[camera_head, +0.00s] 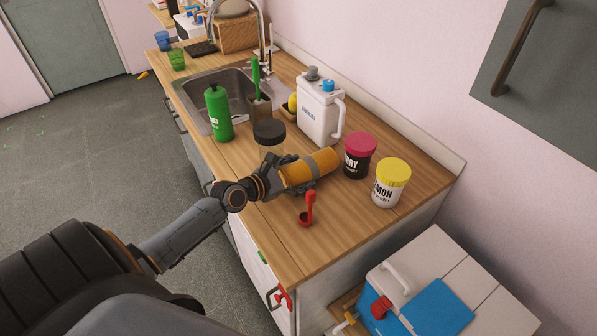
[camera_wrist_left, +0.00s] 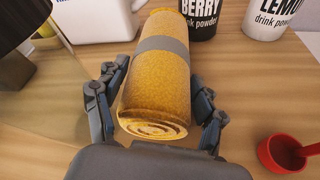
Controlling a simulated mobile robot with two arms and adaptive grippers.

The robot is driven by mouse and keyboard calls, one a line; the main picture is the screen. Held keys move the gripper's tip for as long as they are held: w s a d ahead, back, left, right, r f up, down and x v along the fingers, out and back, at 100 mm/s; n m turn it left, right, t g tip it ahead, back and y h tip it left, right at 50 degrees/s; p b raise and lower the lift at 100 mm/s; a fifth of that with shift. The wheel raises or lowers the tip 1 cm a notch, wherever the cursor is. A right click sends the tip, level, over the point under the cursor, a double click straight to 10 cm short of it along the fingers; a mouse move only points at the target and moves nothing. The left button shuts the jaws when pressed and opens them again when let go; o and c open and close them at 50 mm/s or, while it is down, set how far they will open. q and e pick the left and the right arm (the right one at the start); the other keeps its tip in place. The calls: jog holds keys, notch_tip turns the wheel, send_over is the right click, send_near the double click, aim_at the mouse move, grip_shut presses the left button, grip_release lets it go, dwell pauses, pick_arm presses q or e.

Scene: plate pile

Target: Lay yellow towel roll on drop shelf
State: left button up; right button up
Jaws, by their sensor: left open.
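The yellow towel roll (camera_head: 312,170) with a grey band lies on its side on the wooden counter (camera_head: 285,240). My left gripper (camera_head: 296,176) reaches over the counter edge to the roll's near end. In the left wrist view, its open fingers (camera_wrist_left: 160,95) stand on either side of the roll (camera_wrist_left: 158,85), whose spiral end faces the palm. Small gaps seem to show, but contact is hard to tell. My right gripper is out of view. I cannot tell which surface is the drop shelf.
A black-lidded clear jar (camera_head: 269,134) stands close behind the gripper. The red-lidded berry tub (camera_head: 358,158), yellow-lidded lemon tub (camera_head: 389,185) and red scoop (camera_head: 308,211) are near the roll. A white jug (camera_head: 318,115) and green bottle (camera_head: 218,115) stand farther back. The counter's near right is clear.

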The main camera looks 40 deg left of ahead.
aim_at(285, 176)
pick_arm(q)
jog(key=shift+r, duration=0.1)
jog(key=b+v, duration=0.1)
jog(key=v, duration=0.9)
jog(key=shift+s, duration=0.35)
jog(key=shift+o, duration=0.2)
jog(key=shift+s+a+r, duration=0.15)
jog(key=shift+s+r, duration=0.1)
jog(key=shift+s, duration=0.2)
jog(key=shift+a+r, duration=0.15)
jog(key=shift+r, duration=0.05)
jog(key=shift+r+p, duration=0.15)
jog(key=shift+p, duration=0.25)
jog(key=x, duration=0.5)
jog(key=p+x, duration=0.1)
jog(key=x, duration=0.1)
jog(key=shift+f, duration=0.35)
jog(key=x, duration=0.6)
jog(key=shift+w+f, duration=0.25)
jog(key=shift+w, duration=0.05)
jog(key=shift+s, duration=0.1)
